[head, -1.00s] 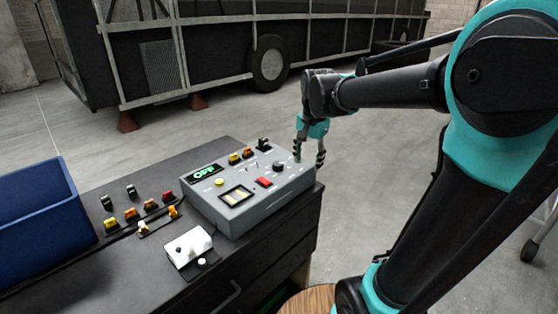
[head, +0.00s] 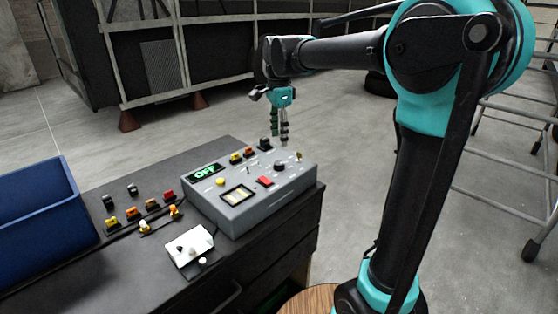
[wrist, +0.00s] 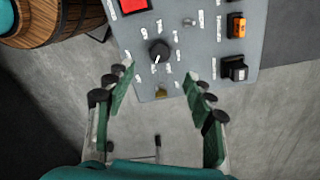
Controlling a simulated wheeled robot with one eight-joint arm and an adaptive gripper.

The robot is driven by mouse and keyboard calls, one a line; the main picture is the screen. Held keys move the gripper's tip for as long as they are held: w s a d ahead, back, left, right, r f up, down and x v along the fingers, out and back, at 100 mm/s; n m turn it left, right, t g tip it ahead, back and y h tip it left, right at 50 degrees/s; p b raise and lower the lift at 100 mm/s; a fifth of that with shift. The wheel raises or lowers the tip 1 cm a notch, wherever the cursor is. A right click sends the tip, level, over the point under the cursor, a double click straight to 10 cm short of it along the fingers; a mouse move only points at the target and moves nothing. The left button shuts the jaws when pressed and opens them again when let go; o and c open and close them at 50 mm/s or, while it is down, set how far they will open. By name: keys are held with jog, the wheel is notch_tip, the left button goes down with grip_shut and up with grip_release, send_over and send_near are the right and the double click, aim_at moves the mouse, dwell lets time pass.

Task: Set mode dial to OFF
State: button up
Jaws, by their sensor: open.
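The grey control box (head: 250,212) sits on the dark cabinet top, with a green lit display (head: 206,171) reading OFF. A black round dial (head: 281,166) is on its top face near the right end. The dial also shows in the wrist view (wrist: 159,51), with a white pointer mark and small labels around it, too small to read. My gripper (head: 279,134) is above the far right part of the box, fingers pointing down. In the wrist view my gripper (wrist: 157,108) is open and empty, apart from the dial, which lies ahead of the fingers.
A red switch (head: 265,182), a yellow button (head: 220,182) and several rockers share the panel. A small brass part (wrist: 161,93) is near the dial. A white switch box (head: 190,247), loose switches and a blue bin (head: 40,215) lie left. A wooden barrel stands below.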

aim_at(279, 163)
notch_tip(279, 163, down, 10)
jog(key=shift+r, duration=0.15)
dwell(0.3)
jog(key=c, duration=1.2)
